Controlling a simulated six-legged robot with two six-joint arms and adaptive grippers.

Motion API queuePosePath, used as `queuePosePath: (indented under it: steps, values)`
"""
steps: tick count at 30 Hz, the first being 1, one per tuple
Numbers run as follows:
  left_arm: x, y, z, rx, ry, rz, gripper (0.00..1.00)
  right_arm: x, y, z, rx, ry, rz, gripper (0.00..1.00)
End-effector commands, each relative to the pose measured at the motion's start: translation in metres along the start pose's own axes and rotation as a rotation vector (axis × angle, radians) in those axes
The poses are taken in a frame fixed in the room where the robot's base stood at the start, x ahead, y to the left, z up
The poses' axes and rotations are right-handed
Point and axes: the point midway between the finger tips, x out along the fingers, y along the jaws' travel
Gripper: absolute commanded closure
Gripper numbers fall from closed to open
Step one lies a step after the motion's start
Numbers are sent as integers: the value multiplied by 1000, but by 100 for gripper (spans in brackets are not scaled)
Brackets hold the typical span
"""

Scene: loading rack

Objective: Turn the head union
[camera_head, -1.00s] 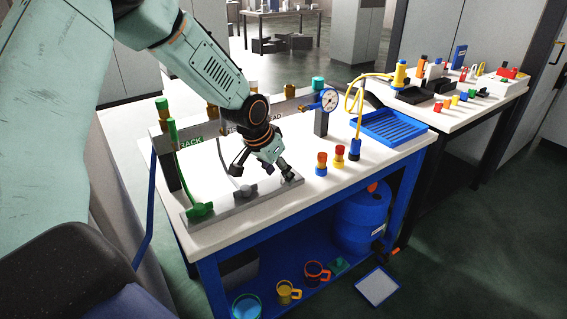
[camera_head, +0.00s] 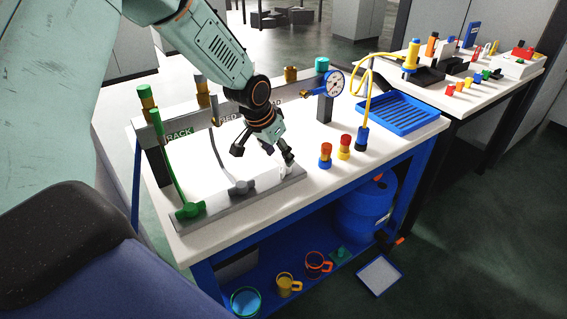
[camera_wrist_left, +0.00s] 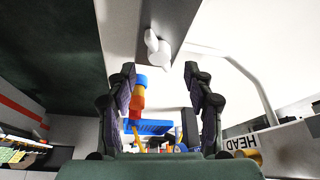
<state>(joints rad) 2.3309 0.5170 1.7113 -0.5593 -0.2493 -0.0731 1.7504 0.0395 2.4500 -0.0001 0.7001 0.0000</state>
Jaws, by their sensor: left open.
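My left gripper (camera_head: 264,154) is open above the front strip of the rack, near the strip's right end. The white head union (camera_head: 284,172) shows just below its right finger, partly hidden, on the grey strip (camera_head: 222,210). In the left wrist view the white union (camera_wrist_left: 156,46) lies ahead of the open fingers (camera_wrist_left: 160,76), roughly centred between them and apart from them. A pale hose (camera_wrist_left: 235,68) runs beside it to the HEAD label (camera_wrist_left: 267,143). The grey union (camera_head: 242,187) and green union (camera_head: 190,210) sit left along the same strip. My right gripper is not in view.
A pressure gauge (camera_head: 333,84) stands behind the gripper. Red, yellow and blue fittings (camera_head: 344,146) and a blue tray (camera_head: 398,112) are to its right. Mugs (camera_head: 318,264) and a blue drum (camera_head: 362,210) are on the lower shelf.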

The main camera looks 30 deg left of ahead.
Motion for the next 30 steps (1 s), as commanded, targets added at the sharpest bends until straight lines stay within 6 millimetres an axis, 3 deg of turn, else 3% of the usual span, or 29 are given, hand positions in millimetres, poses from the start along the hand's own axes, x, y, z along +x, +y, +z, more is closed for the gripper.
queuePosePath:
  steps: [3,9,23,30]
  values:
    - [21,0,2,0,-2,-1,48,10,0,0,1,-1,0,60]
    - [44,0,0,0,-1,-1,48,20,0,0,1,-1,0,60]
    - [54,-2,-4,0,1,0,48,23,0,0,1,0,0,60]
    - [54,-2,-4,0,1,0,67,23,0,0,0,0,0,60]
